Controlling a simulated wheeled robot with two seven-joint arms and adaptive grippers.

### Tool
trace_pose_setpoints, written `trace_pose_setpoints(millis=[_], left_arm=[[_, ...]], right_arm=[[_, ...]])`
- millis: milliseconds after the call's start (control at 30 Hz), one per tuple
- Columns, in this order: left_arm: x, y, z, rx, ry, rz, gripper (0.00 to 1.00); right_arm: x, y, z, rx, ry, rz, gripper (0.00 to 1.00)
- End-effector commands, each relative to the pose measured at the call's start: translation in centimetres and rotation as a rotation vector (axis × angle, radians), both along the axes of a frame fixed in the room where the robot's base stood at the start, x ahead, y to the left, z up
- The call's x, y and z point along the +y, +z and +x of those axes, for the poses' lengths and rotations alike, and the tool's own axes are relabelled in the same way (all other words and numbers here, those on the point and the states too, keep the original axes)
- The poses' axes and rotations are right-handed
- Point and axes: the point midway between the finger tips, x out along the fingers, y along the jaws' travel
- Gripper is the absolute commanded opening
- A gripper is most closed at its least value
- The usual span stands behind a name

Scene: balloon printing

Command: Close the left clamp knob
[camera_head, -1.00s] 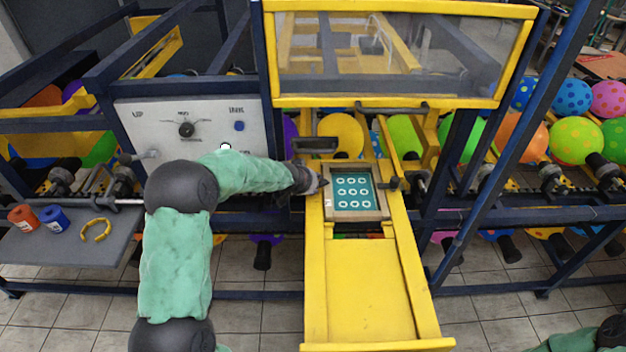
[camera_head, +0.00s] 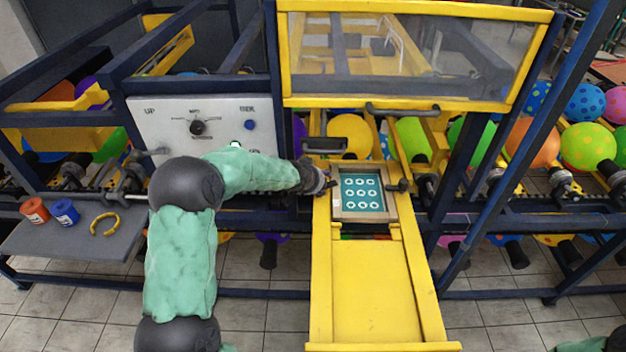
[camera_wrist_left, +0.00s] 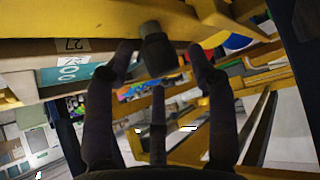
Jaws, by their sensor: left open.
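The left clamp knob (camera_wrist_left: 158,57) is a dark, short cylinder at the edge of the yellow frame in the left wrist view. My left gripper (camera_wrist_left: 163,66) is open, with its fingertips on either side of the knob; I cannot tell if they touch it. In the head view my left gripper (camera_head: 322,181) is at the left edge of the print frame (camera_head: 336,203) and hides the left knob. The frame holds a teal panel (camera_head: 362,192) with white rings. The right clamp knob (camera_head: 399,186) shows on the frame's right side. My right gripper is out of view.
A yellow slide (camera_head: 378,285) extends toward me below the frame. A yellow-framed clear guard (camera_head: 405,105) is above it. A white control panel (camera_head: 160,125) is behind my left arm. A grey shelf (camera_head: 75,240) at left carries a red jar, a blue jar and a yellow ring.

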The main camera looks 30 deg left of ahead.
Motion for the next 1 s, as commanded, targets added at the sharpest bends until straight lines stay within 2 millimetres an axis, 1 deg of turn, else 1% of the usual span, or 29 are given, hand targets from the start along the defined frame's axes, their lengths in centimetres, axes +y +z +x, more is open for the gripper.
trace_pose_setpoints(millis=[33, 300, 600, 800, 1000], left_arm=[[0.0, 0.6, -0.4, -0.003, 0.001, 0.000, 0.56], [-0.2, 3.8, -3.5, -0.005, 0.001, 0.002, 0.56], [-0.3, 7.0, -6.7, -0.007, 0.004, 0.002, 0.56], [-0.5, 7.9, -7.7, -0.005, 0.003, 0.002, 0.56], [-0.5, 8.1, -7.9, -0.005, 0.002, 0.003, 0.56]], right_arm=[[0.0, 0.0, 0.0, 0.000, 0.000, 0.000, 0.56], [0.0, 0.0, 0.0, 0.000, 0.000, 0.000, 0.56], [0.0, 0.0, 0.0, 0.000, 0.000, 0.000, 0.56], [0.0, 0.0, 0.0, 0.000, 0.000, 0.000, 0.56], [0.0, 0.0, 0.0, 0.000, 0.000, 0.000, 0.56]])
